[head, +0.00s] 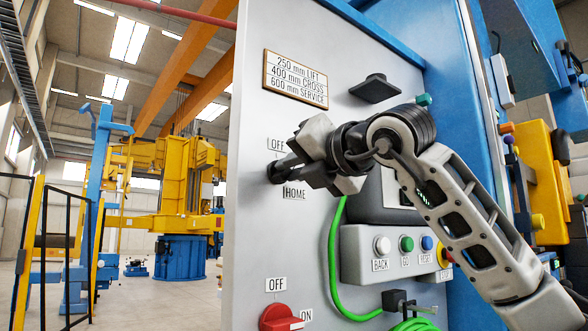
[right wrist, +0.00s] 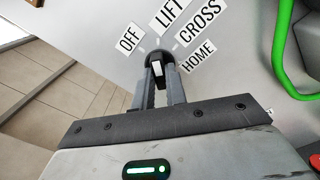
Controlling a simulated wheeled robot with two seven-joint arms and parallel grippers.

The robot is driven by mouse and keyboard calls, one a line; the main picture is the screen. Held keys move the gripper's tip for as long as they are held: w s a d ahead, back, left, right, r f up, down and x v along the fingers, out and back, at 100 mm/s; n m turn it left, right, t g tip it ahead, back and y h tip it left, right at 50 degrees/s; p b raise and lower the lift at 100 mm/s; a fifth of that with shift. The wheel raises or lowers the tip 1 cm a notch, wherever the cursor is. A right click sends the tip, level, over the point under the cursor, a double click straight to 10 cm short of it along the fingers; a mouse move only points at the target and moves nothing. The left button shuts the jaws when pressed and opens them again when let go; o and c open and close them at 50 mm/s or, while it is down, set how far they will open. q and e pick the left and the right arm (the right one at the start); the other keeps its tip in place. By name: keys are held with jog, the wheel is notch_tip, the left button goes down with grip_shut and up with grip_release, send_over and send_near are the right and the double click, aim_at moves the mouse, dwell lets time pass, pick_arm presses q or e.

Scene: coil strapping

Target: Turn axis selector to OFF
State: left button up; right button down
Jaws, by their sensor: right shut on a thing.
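The axis selector is a dark knob on the grey panel, at the fingertips of my right gripper (head: 284,170) in the head view. The right wrist view shows the selector (right wrist: 155,52) with a pale bar between the two fingers of my right gripper (right wrist: 161,82), which are shut on it. The labels OFF (right wrist: 130,38), LIFT (right wrist: 169,16), CROSS (right wrist: 201,24) and HOME (right wrist: 198,55) fan around it. The fingers hide part of the knob, and I cannot tell which label it points to. My left gripper is not in view.
A red rotary switch (head: 279,318) with OFF and ON labels sits lower on the panel. A button box (head: 377,268) and a green cable (head: 333,262) lie below and right of my gripper. A black knob-like part (head: 375,88) sticks out above.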

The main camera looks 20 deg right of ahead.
jog(key=shift+n, duration=3.5)
jog(key=c, duration=1.4)
grip_release()
jog(key=shift+c, duration=0.2)
